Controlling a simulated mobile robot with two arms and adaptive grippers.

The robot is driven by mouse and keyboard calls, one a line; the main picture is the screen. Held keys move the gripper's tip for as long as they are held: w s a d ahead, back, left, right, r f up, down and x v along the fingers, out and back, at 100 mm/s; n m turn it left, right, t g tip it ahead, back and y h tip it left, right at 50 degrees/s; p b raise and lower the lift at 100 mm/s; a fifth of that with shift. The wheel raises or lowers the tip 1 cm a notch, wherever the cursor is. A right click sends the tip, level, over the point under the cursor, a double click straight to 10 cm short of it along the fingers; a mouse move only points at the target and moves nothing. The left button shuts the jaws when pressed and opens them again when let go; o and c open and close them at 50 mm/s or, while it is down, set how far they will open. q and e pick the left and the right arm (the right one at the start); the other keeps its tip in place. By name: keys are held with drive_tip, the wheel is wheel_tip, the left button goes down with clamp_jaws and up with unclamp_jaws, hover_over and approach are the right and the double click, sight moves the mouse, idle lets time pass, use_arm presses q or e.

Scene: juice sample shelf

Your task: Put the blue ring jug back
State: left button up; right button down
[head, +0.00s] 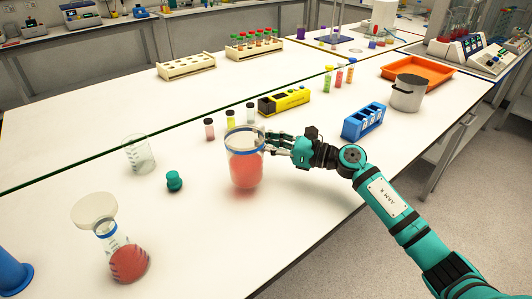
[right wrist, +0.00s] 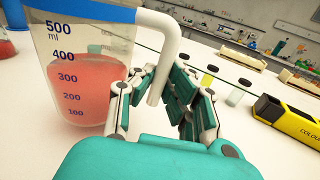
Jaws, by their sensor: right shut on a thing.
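The blue ring jug (head: 245,174) is a clear graduated jug with a blue band near its rim and red-orange liquid inside. It is upright near the middle of the bench in the head view; whether its base touches the bench I cannot tell. My right gripper (head: 277,143) is at its right side, shut on the white handle. In the right wrist view the jug (right wrist: 80,85) fills the left side, and the fingers of my right gripper (right wrist: 160,88) close around the handle (right wrist: 163,50). My left gripper is not in view.
Near the jug are a teal stopper (head: 174,181), an empty beaker (head: 138,155), small capped vials (head: 230,118) and a flask of red liquid (head: 128,262) with a funnel-like top. A yellow colorimeter (head: 284,102), blue rack (head: 363,122), metal pot (head: 407,94) and orange tray (head: 420,72) stand further right.

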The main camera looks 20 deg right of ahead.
wheel_tip(320, 180, down, 3)
drive_tip(key=shift+w+f, duration=0.1)
drive_tip(key=shift+f, duration=0.15)
drive_tip(key=c, duration=1.4)
unclamp_jaws()
drive_tip(key=shift+d, duration=0.1)
drive_tip(key=b+v, duration=0.2)
drive_tip(key=v, duration=0.9)
drive_tip(key=shift+f, duration=0.2)
drive_tip(key=shift+s+d+r+b, duration=0.15)
drive_tip(key=shift+s+d+b, duration=0.15)
drive_tip(key=shift+s+d, duration=0.05)
